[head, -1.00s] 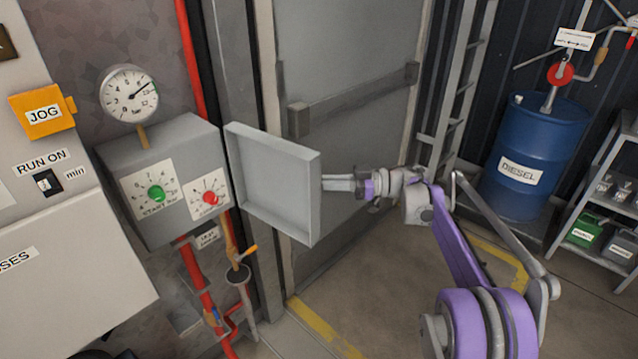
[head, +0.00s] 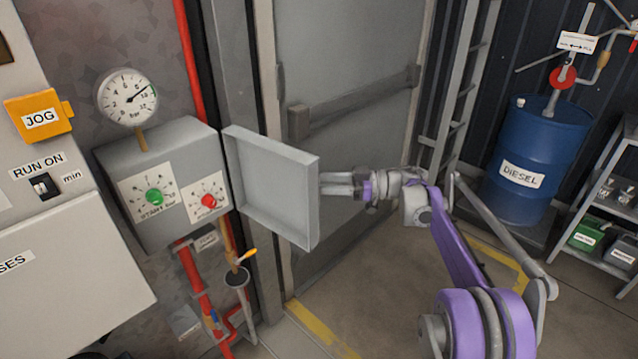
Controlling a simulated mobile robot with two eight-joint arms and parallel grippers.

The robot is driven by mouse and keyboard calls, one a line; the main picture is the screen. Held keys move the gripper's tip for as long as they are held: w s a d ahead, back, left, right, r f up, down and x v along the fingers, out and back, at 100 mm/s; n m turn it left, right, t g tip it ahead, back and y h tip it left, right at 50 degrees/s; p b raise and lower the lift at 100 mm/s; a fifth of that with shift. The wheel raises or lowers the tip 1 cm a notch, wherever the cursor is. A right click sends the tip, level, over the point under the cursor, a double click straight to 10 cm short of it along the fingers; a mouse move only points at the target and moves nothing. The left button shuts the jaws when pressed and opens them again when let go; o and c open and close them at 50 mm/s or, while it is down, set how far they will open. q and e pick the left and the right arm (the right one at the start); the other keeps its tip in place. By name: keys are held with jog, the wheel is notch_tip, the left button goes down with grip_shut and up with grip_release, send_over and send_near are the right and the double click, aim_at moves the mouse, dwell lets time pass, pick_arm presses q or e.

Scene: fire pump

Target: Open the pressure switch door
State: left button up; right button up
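The pressure switch box (head: 170,150) is a grey case on the wall with a green knob (head: 154,196) and a red knob (head: 208,201) on its exposed face. Its door (head: 270,190) is a shallow grey cover, swung wide open to the right, with its hollow inner side showing. My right gripper (head: 328,184) is at the door's free right edge. Its fingertips reach to or behind that edge, so I cannot tell whether they touch or grip it. My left gripper is not in view.
A pressure gauge (head: 128,97) sits above the box. Red pipes (head: 192,275) and a yellow-handled valve (head: 245,255) are below. A grey room door (head: 345,100) stands behind. A blue diesel drum (head: 535,150) and a shelf (head: 600,205) are at right. The floor between is clear.

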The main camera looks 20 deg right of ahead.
jog(key=shift+d, duration=0.1)
jog(key=v, duration=1)
jog(key=shift+s+d, duration=0.2)
jog(key=shift+d, duration=0.15)
